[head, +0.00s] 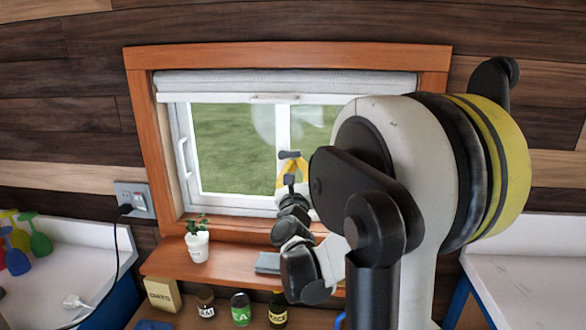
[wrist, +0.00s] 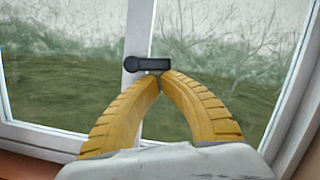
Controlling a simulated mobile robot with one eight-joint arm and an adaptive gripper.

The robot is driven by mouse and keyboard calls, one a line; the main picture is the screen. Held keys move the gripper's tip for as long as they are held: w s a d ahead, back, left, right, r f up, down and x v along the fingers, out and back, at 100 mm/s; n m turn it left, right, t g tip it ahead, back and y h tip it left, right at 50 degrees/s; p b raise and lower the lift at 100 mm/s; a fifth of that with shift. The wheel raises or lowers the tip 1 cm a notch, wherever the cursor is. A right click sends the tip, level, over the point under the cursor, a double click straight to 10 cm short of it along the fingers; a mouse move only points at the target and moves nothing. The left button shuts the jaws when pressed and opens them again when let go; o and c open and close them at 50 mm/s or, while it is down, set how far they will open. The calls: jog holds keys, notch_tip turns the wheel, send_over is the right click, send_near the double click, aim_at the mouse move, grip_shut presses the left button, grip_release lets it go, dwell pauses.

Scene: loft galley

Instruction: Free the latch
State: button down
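The latch (wrist: 148,64) is a small dark lever on the white upright bar between the window panes. It lies about level across the bar in the wrist view, its round end on the left. My gripper (wrist: 161,76) has two yellow ribbed fingers whose tips meet just below the lever's right part. I see nothing clearly held between them, and I cannot tell whether the tips touch the lever. In the head view my gripper (head: 290,172) is in front of the window's middle bar; my arm hides the window's lower right.
The window (head: 235,150) has an orange wooden frame and a rolled blind (head: 285,83) above. A white handle (head: 183,158) is on its left side. A potted plant (head: 198,245) and a grey cloth (head: 268,263) are on the sill shelf. Several jars stand below it.

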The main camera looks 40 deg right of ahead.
jog(key=shift+s+d+r+n+t+y+p, duration=0.15)
jog(key=shift+r+n+y+p, duration=0.4)
jog(key=shift+n, duration=0.85)
jog(key=shift+a+r+n+t+y+p, duration=0.1)
jog(key=shift+r+n+y+p, duration=0.4)
jog(key=shift+n, duration=0.9)
jog(key=shift+s+d+r+n+t+y+p, duration=0.15)
jog(key=shift+r+n+y+p, duration=0.4)
jog(key=shift+n, duration=0.85)
jog(key=shift+w+a+r+n+p, duration=0.1)
jog(key=shift+r+n+p, duration=0.15)
jog(key=shift+n+p, duration=0.45)
jog(key=shift+w+a+r+n+p, duration=0.1)
jog(key=shift+r+n+p, duration=0.15)
jog(key=shift+n, duration=0.75)
jog(key=shift+w+r, duration=0.1)
jog(key=shift+w+a+r+p, duration=0.1)
jog(key=shift+r+p, duration=0.1)
jog(key=shift+p, duration=0.15)
